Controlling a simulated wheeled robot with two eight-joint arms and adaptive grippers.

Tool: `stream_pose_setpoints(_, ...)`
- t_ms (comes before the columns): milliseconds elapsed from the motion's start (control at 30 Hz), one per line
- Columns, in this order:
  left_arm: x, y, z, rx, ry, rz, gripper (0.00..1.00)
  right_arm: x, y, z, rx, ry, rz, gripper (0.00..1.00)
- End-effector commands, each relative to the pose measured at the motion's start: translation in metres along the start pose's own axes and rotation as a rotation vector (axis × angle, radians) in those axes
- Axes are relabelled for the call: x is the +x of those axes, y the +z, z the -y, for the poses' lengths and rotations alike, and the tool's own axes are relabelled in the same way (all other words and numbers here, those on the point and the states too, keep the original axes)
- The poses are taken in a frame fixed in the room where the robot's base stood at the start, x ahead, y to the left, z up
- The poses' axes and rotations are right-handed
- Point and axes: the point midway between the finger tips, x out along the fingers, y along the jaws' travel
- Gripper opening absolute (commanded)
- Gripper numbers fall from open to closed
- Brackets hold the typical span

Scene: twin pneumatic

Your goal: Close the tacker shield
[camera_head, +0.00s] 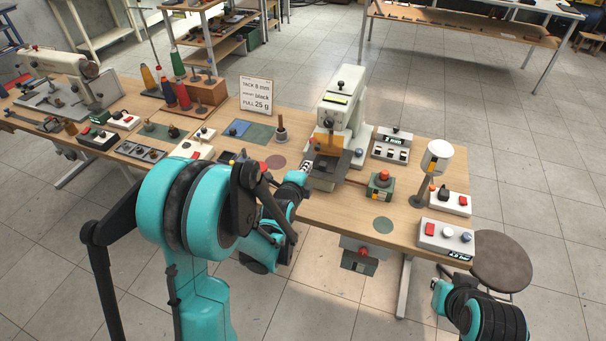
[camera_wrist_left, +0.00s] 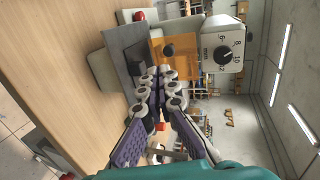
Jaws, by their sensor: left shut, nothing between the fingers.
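The white tacker (camera_head: 338,112) stands on the bench right of centre. Its amber, see-through shield (camera_head: 327,143) is at the front below the head; how far open it stands I cannot tell. In the left wrist view the shield (camera_wrist_left: 186,44) is an orange panel with a dark round knob (camera_wrist_left: 168,50) beside the tacker's numbered dial (camera_wrist_left: 228,56). My left gripper (camera_head: 308,167) is in front of the tacker, just left of and below the shield. Its fingertips (camera_wrist_left: 161,76) are together and empty, near the knob; contact is unclear.
A green box with a red button (camera_head: 379,184) sits right of the tacker. A white lamp-like post (camera_head: 437,158) and button boxes (camera_head: 445,236) stand further right. A text sign (camera_head: 256,94) and thread cones (camera_head: 183,95) are to the left. Part of my right arm shows at lower right.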

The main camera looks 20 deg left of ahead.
Motion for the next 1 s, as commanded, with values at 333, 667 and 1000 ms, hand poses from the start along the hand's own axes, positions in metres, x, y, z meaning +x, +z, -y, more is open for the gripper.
stream_pose_setpoints(333, 0.065, 0.0, 0.005, 0.0, 0.001, 0.0, 0.0, 0.014, 0.01, 0.0, 0.001, -0.001, 0.0, 0.0)
stream_pose_setpoints(667, 0.081, 0.0, 0.012, 0.0, 0.001, 0.0, 0.0, 0.016, 0.011, 0.001, 0.001, -0.001, 0.0, 0.0)
stream_pose_setpoints(1000, 0.087, 0.006, 0.013, -0.001, 0.001, 0.002, 0.0, 0.019, 0.014, 0.001, 0.001, -0.001, 0.0, 0.0)
